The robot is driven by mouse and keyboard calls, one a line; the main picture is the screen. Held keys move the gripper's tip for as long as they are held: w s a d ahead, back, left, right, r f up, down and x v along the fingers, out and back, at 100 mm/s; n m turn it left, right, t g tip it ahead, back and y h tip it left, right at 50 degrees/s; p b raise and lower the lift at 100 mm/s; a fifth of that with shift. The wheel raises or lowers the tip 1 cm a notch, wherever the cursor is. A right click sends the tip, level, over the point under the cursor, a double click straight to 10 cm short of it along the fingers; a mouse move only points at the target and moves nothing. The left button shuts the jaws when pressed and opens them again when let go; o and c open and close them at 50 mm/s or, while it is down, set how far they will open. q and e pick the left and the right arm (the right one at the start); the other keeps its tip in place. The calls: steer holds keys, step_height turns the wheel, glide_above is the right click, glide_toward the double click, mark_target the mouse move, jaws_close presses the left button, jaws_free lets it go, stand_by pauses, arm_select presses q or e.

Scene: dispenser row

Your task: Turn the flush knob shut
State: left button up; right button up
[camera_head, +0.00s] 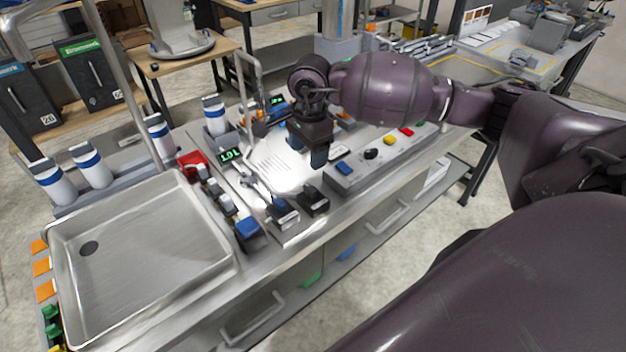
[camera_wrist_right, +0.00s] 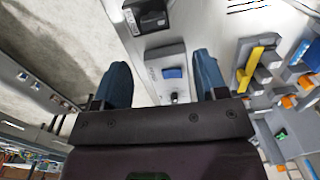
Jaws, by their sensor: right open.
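My right gripper (camera_head: 308,147) hangs fingers-down above the bench, just left of a grey control panel (camera_head: 350,182). It is open and empty. In the right wrist view, its two blue fingers (camera_wrist_right: 162,66) stand apart, with the panel end, its blue button (camera_wrist_right: 172,73) and a small dark knob (camera_wrist_right: 177,97) showing between them. In the head view, the panel carries a blue button (camera_head: 343,168), a black knob (camera_head: 371,153), a yellow button (camera_head: 389,142) and a red button (camera_head: 406,132). No readable label marks which is the flush knob. My left gripper is out of view.
Two black blocks stand in front of the gripper, the right one (camera_head: 313,200) nearer the panel. A steel sink (camera_head: 135,255) and a row of valves with a blue end (camera_head: 248,228) lie left. A thin tap and bottles stand behind.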

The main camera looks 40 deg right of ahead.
mark_target(310, 187)
arm_select(q)
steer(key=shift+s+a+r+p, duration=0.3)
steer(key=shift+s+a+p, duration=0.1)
steer(key=shift+p, duration=0.35)
arm_select(e)
steer(key=shift+n, duration=0.3)
steer(key=f, duration=1)
steer(key=shift+s+f, duration=0.3)
steer(key=shift+f, duration=0.05)
steer(key=shift+c, duration=0.2)
steer(key=c, duration=0.9)
